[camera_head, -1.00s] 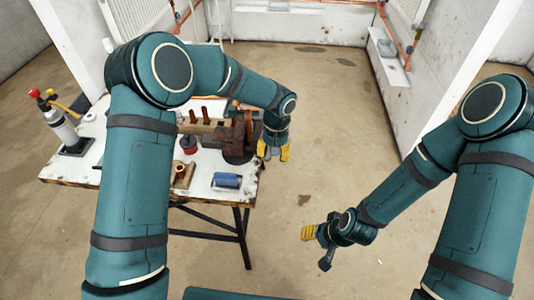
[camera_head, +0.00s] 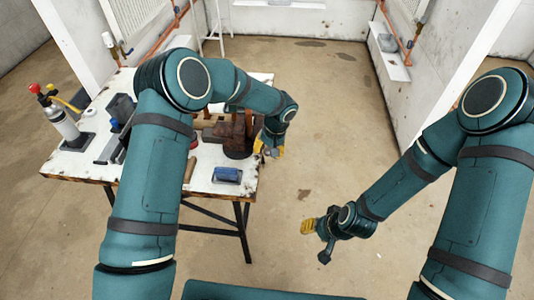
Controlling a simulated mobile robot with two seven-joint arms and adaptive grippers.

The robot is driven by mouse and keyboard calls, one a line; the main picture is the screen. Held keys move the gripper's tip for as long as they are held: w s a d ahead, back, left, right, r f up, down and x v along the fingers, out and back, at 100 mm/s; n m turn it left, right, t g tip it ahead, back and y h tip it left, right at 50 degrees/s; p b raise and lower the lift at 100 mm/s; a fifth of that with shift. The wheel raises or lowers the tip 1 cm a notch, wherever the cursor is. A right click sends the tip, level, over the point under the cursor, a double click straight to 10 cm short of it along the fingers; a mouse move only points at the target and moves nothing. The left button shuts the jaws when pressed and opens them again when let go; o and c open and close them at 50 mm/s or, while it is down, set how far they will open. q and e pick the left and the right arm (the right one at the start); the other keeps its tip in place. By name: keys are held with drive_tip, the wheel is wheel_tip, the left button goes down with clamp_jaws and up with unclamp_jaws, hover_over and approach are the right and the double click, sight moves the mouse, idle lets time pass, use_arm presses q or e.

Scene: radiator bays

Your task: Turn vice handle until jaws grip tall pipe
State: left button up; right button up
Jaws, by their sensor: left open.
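The rusty brown vice (camera_head: 236,137) sits on the right side of the white worktable, partly hidden behind my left arm. My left gripper (camera_head: 268,149), with yellow fingertips, is open at the vice's right end, by the table's right edge. I cannot tell whether it touches the vice handle, which I cannot make out. The tall pipe and the gap between the jaws are not clearly visible. My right gripper (camera_head: 308,227) is over the floor, well to the right of the table. Whether its fingers are apart is unclear.
The worktable (camera_head: 70,163) also holds a gas torch bottle (camera_head: 62,125), a blue item (camera_head: 227,175) near the front edge and dark tools at left. The floor (camera_head: 320,110) right of the table is clear. White walls with copper pipes stand behind.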

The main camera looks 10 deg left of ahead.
use_arm(q)
drive_tip(key=shift+a+f, duration=0.2)
drive_tip(key=shift+f, duration=0.8)
clamp_jaws()
drive_tip(key=shift+r, duration=0.15)
drive_tip(key=shift+w+r+g+p, duration=0.2)
drive_tip(key=shift+r+g+p, duration=0.25)
drive_tip(key=shift+g, duration=0.15)
drive_tip(key=shift+w+r+g, duration=0.1)
drive_tip(key=shift+r+g, duration=0.4)
drive_tip(key=shift+g, duration=0.3)
